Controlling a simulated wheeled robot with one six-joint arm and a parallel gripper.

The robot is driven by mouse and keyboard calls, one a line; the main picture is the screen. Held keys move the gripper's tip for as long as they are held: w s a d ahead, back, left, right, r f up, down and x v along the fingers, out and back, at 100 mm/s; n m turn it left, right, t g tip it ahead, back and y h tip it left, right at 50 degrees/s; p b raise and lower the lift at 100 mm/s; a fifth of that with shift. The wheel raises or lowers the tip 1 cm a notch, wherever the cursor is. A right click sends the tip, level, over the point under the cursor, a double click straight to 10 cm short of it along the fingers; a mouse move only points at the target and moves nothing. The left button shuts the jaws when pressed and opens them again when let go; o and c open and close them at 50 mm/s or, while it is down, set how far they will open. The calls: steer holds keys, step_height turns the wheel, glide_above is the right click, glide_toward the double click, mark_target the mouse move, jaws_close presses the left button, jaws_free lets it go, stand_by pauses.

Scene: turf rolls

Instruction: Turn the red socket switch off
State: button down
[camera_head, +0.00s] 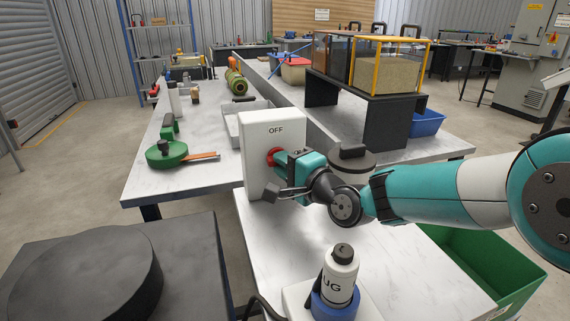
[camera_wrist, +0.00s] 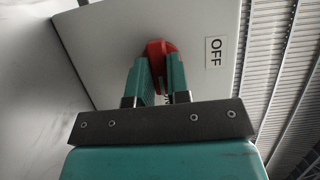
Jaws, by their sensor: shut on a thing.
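The red socket switch (camera_head: 272,157) is a round red knob on the front of a white box (camera_head: 258,126) marked OFF near its top. The box stands upright on the table. My gripper (camera_head: 277,163) reaches it from the right, and its jaws are shut on the knob. In the wrist view the red switch (camera_wrist: 160,50) sits between the two teal fingers (camera_wrist: 158,78), with the OFF label (camera_wrist: 215,52) to its right. The fingers and wrist hide part of the knob, and its exact turn is hard to tell.
A white bottle in a blue holder (camera_head: 337,280) stands in front, below my arm. A green bin (camera_head: 480,265) is at right. A green tool (camera_head: 168,153) lies on the left table. A dark grill-like container (camera_head: 350,162) stands behind my wrist. A dark round-topped block (camera_head: 85,280) fills the left front.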

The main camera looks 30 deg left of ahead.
steer(key=shift+n, duration=0.3)
steer(key=shift+s+a+r+n+t+h+b, duration=0.15)
steer(key=shift+n+t+h+b, duration=0.35)
steer(key=shift+n+h, duration=1.15)
steer(key=shift+r+n+t+h+b, duration=0.1)
steer(key=shift+n+t+h+b, duration=0.4)
steer(key=shift+n, duration=2.1)
steer(key=shift+s+a+r+n+t+h+b, duration=0.2)
steer(key=shift+n+t+h, duration=0.75)
steer(key=shift+n, duration=1.2)
steer(key=shift+w+d+h, duration=0.1)
steer(key=shift+h, duration=0.2)
steer(key=c, duration=1.1)
jaws_free()
steer(key=shift+f, duration=0.1)
steer(key=shift+d, duration=0.1)
